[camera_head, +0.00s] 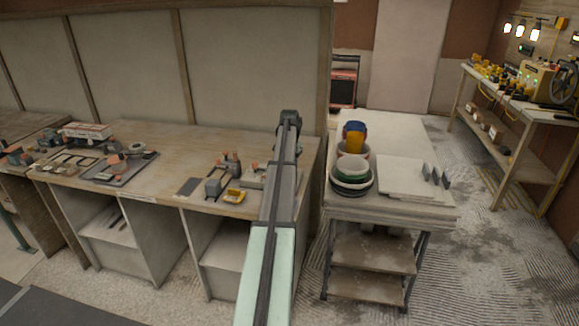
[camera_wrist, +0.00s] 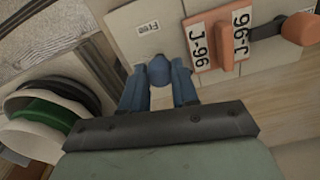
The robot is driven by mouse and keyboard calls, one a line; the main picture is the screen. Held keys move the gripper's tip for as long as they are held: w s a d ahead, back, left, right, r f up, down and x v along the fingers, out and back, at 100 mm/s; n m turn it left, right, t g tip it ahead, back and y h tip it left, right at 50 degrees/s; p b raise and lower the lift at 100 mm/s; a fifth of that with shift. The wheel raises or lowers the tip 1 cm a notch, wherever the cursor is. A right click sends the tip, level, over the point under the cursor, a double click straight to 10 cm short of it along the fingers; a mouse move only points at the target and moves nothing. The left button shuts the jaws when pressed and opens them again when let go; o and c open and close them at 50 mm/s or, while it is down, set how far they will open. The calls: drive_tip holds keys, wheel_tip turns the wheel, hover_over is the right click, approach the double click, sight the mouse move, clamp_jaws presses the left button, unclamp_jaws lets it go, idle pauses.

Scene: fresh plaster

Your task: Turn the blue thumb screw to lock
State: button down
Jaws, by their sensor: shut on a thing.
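The blue thumb screw (camera_wrist: 159,75) shows in the wrist view as a round blue knob on a pale plate (camera_wrist: 122,36). My gripper (camera_wrist: 158,66) has its two blue-grey fingers on either side of the knob and is shut on it. A small white label (camera_wrist: 147,27) with dark lettering, hard to read, sits on the plate just above the knob. In the head view my arm reaches over the right end of the workbench (camera_head: 215,140). It hides the thumb screw and the fingertips there.
An orange piece (camera_wrist: 218,38) with white lettered tags lies right of the knob. Stacked bowls (camera_wrist: 48,112) are at the left; in the head view, bowls (camera_head: 351,180) stand on a cart (camera_head: 400,130).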

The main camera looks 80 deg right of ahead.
drive_tip(key=n, duration=0.4)
drive_tip(key=shift+n, duration=2.3)
drive_tip(key=c, duration=0.8)
unclamp_jaws()
drive_tip(key=shift+c, duration=0.2)
drive_tip(key=shift+r, duration=0.1)
wheel_tip(320, 180, up, 14)
drive_tip(key=shift+f, duration=0.2)
